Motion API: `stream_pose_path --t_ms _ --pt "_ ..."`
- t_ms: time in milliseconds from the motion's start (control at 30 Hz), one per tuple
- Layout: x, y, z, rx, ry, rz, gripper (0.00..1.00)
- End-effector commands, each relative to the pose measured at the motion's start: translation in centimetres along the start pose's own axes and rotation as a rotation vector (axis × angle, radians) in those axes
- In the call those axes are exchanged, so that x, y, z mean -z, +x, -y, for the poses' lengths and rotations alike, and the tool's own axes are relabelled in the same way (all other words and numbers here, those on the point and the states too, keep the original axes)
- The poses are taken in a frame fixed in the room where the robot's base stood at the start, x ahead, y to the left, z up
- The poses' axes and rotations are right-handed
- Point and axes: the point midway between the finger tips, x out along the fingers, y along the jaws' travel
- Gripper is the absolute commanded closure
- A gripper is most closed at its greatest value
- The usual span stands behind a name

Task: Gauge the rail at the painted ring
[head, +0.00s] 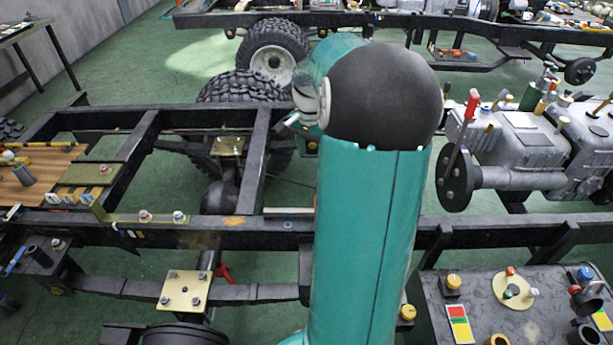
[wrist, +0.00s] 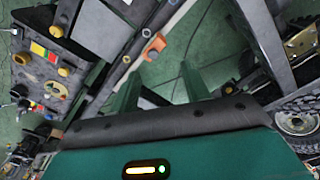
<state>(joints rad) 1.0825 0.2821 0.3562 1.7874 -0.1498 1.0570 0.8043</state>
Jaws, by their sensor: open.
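The rail is a long dark chassis beam (head: 262,238) that crosses the head view and passes behind my arm. A small blue ring mark (head: 288,225) shows on its face, just left of my arm. An orange patch (head: 234,221) lies on the rail farther left. In the wrist view the rail (wrist: 104,92) runs diagonally, with an orange piece (wrist: 155,47) and a small pale round mark (wrist: 127,59) on it; I cannot tell whether that mark is the ring. My gripper (wrist: 160,88) is open and empty, its two green fingers apart.
A black panel (head: 435,300) with knobs and coloured labels stands at the right front. A grey gearbox (head: 515,140) sits behind it. A brass plate (head: 185,291) with bolts lies left of my arm. Knobby tyres (head: 244,86) stand behind the rail. Green floor shows between the beams.

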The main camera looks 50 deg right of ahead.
Motion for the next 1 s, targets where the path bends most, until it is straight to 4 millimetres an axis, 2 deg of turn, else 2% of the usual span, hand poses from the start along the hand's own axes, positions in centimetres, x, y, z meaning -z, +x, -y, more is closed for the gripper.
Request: stream_pose_path --t_ms 33,100,233,367,467,800,1000 --pt "1.8 1.0 -1.0 -0.002 0.059 0.019 0.53" --pt "3.3 1.9 -1.8 -0.003 0.117 0.036 0.53" --pt "4.5 2.9 -2.6 -0.004 0.168 0.051 0.53" --pt "4.5 4.0 -2.6 -0.005 0.169 0.053 0.53" --pt "4.4 5.6 -2.6 -0.006 0.167 0.053 0.53" --pt "4.0 12.3 -2.4 -0.005 0.163 0.054 0.53" --pt "3.8 15.3 -2.3 -0.004 0.162 0.052 0.53"
